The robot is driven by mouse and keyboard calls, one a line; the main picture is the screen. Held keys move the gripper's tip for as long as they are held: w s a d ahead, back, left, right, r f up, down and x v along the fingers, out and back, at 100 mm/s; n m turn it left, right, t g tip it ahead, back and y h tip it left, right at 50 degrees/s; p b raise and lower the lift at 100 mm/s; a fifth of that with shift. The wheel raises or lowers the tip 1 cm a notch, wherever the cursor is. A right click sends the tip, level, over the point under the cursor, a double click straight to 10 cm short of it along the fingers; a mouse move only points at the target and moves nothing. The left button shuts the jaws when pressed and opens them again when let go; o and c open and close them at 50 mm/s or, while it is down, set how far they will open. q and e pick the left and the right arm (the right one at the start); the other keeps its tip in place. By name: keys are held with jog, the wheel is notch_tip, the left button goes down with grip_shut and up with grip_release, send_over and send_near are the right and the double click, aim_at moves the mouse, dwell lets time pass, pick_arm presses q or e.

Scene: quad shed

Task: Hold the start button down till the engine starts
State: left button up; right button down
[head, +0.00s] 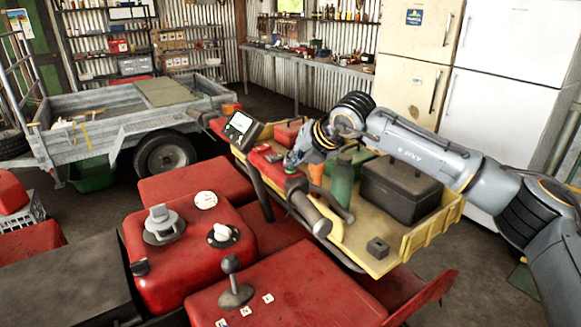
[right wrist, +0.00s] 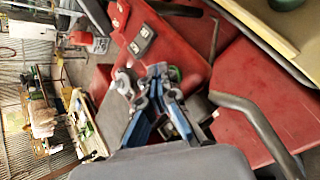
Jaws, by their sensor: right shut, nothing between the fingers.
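The red quad (head: 185,262) fills the front of the head view. Its handlebar has a dark right grip (head: 308,212). My right gripper (head: 291,164) is shut and empty at the inner end of this grip, by the switch area. My left gripper is not in view.
A display (head: 240,127) stands at the handlebar's middle. A yellow tray (head: 432,232) behind the grip holds a dark toolbox (head: 400,192) and a green bottle (head: 341,184). A gear knob (head: 231,264) and a white-topped switch (head: 223,234) stand up nearer. A trailer (head: 110,125) stands left.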

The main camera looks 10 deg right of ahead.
aim_at(293, 170)
jog(key=shift+r, duration=0.9)
jog(key=shift+r+p, duration=1.25)
jog(key=shift+r, duration=1.3)
jog(key=shift+f, duration=0.1)
